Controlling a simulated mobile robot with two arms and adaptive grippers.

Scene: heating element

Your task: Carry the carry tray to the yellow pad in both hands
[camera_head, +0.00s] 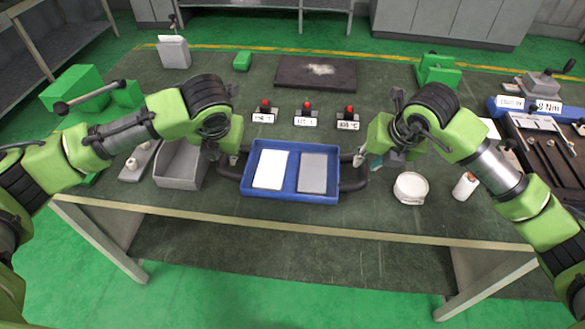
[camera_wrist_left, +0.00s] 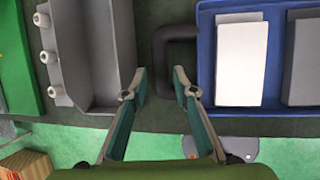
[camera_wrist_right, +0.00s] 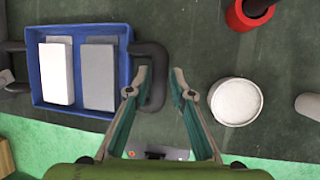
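The blue carry tray (camera_head: 291,197) sits on the dark table near its front edge, with a black handle on each side. A white block (camera_head: 271,170) and a grey block (camera_head: 313,173) lie in it. My left gripper (camera_wrist_left: 160,78) is open, close to the tray's left handle (camera_wrist_left: 160,62); the handle's outer side lies near the gap between the fingers. My right gripper (camera_wrist_right: 160,75) is open by the right handle (camera_wrist_right: 160,80), whose outer side lies between or just under the fingers. I cannot tell any contact. The yellow pad is not clearly visible.
A grey bin (camera_head: 178,168) stands left of the tray. A white round container (camera_head: 411,188) and a small white cylinder (camera_head: 465,186) stand to the right. Red-topped switches (camera_head: 306,108) and a dark plate (camera_head: 316,73) lie behind the tray. Green floor shows in front.

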